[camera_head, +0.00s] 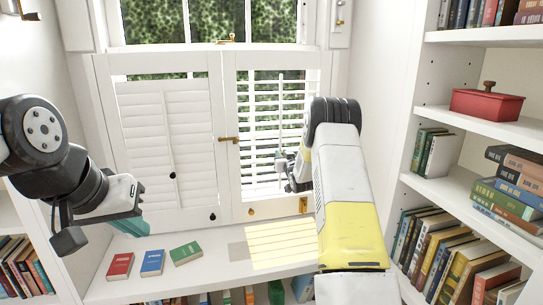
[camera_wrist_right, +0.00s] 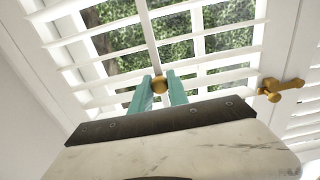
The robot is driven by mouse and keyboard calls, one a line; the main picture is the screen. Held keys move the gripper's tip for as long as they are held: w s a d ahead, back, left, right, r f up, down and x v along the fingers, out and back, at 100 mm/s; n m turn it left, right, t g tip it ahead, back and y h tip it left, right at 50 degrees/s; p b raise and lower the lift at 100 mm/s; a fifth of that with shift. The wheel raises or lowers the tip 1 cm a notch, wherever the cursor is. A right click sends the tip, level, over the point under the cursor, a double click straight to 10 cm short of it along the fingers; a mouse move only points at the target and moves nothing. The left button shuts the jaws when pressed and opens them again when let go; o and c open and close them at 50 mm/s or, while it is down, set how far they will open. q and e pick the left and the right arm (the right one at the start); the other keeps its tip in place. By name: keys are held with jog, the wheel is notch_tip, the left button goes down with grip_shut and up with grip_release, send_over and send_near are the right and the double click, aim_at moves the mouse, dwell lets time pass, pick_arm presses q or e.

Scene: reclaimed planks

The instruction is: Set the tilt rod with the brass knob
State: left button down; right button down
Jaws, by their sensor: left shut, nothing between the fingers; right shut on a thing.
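The tilt rod (camera_head: 281,105) runs upright down the right shutter panel (camera_head: 229,185), whose slats stand open with greenery showing between them. In the right wrist view the white rod (camera_wrist_right: 149,35) ends at a round brass knob (camera_wrist_right: 159,85). My right gripper (camera_wrist_right: 161,88) is shut on the knob, with a teal finger on each side. In the head view my right gripper (camera_head: 282,160) is at the lower part of the rod, partly hidden by my arm. My left gripper (camera_head: 135,226) is shut and empty, in front of the left shutter panel (camera_head: 148,140), whose slats are closed.
A brass latch (camera_head: 229,139) sits between the panels; it also shows in the right wrist view (camera_wrist_right: 279,89). Red (camera_head: 120,266), blue (camera_head: 152,262) and green (camera_head: 186,253) books lie on the sill. A bookshelf (camera_head: 485,130) stands close on the right.

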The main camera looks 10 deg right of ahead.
dwell(0.8)
jog(key=shift+f, duration=2.65)
jog(key=c, duration=1.3)
grip_release()
jog(key=shift+o, duration=0.2)
jog(key=s, duration=0.8)
jog(key=shift+w+d, duration=0.1)
